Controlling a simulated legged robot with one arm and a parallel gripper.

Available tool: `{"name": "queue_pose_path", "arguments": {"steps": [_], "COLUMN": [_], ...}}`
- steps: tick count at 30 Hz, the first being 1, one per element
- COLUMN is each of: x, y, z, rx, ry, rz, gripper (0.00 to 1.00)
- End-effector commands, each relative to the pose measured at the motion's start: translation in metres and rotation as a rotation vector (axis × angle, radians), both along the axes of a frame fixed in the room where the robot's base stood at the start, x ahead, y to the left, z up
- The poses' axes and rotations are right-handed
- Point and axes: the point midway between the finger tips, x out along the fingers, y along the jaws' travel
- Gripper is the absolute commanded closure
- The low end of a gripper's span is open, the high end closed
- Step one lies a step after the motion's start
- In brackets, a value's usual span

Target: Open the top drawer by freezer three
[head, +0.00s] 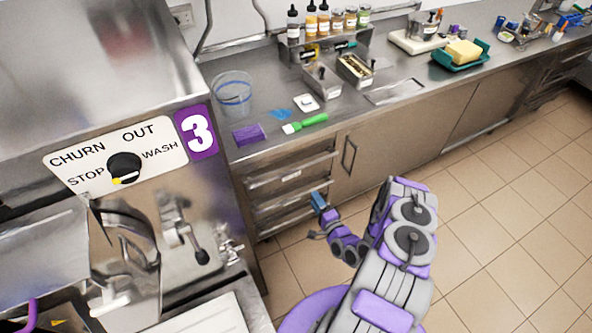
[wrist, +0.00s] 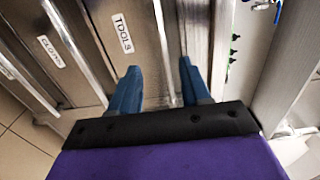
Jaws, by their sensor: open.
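The drawer stack stands under the steel counter, right of the freezer marked 3. Its top drawer (head: 290,174) has a metal front with a small white label, and its front looks about level with the others. In the wrist view a drawer front labelled TOOLS (wrist: 122,34) lies beside a lower one labelled CLOTHS (wrist: 51,51). My gripper (head: 320,203) is in front of the stack's right side; its blue fingers are open and empty in the wrist view (wrist: 158,88). A metal handle rail (wrist: 198,38) runs near the right fingertip; I cannot tell whether they touch.
Freezer three (head: 198,132) with its dial and spout stands close at left. Tiled floor is free at right.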

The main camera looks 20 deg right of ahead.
Motion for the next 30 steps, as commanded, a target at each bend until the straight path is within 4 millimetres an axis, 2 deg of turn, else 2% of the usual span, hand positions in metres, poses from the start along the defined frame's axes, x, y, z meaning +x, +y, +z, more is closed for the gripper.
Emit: {"name": "queue_pose_path", "arguments": {"steps": [5, 24, 30], "x": [0.022, 0.145, 0.164], "y": [0.003, 0.005, 0.005], "z": [0.001, 0.001, 0.0], "rx": [-0.006, -0.005, -0.004], "ry": [-0.002, -0.004, -0.001], "rz": [0.006, 0.004, 0.002], "gripper": [0.53, 0.53, 0.53]}}
